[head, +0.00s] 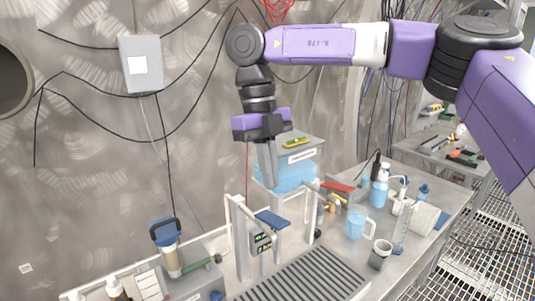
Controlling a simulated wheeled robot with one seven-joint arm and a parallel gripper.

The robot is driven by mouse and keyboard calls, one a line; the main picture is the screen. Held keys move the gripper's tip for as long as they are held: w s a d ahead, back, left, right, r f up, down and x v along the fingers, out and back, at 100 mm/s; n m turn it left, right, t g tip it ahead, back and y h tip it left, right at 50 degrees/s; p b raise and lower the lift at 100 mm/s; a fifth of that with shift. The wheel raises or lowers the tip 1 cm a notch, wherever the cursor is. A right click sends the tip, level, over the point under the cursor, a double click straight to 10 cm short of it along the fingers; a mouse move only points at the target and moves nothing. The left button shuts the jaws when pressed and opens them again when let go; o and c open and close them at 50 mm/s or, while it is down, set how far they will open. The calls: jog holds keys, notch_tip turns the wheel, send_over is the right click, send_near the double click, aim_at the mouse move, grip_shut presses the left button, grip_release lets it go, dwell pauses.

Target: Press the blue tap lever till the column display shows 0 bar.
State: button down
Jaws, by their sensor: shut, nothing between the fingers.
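The blue tap lever (272,221) sticks out from a white tap column behind a grey slatted drain grate. The column display (261,243) is a small dark-framed panel just below the lever; its reading is too small to make out. My gripper (270,186) points straight down with its fingers shut and empty. In the picture its tips are just above the lever, with a gap between them. How far they are apart in depth I cannot tell.
A red lever (337,187) on a brass tap is to the right. A blue-handled device (166,231) stands left. A glass mug (357,222), a dark-rimmed cup (380,254) and bottles occupy the right side. The slatted grate (305,277) is clear.

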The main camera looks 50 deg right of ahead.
aim_at(276, 221)
jog(key=p+x, duration=0.1)
jog(key=x, duration=0.6)
jog(key=shift+f+p, duration=0.2)
jog(key=shift+p, duration=0.1)
jog(key=shift+f+b, duration=0.2)
jog(key=shift+b, duration=0.15)
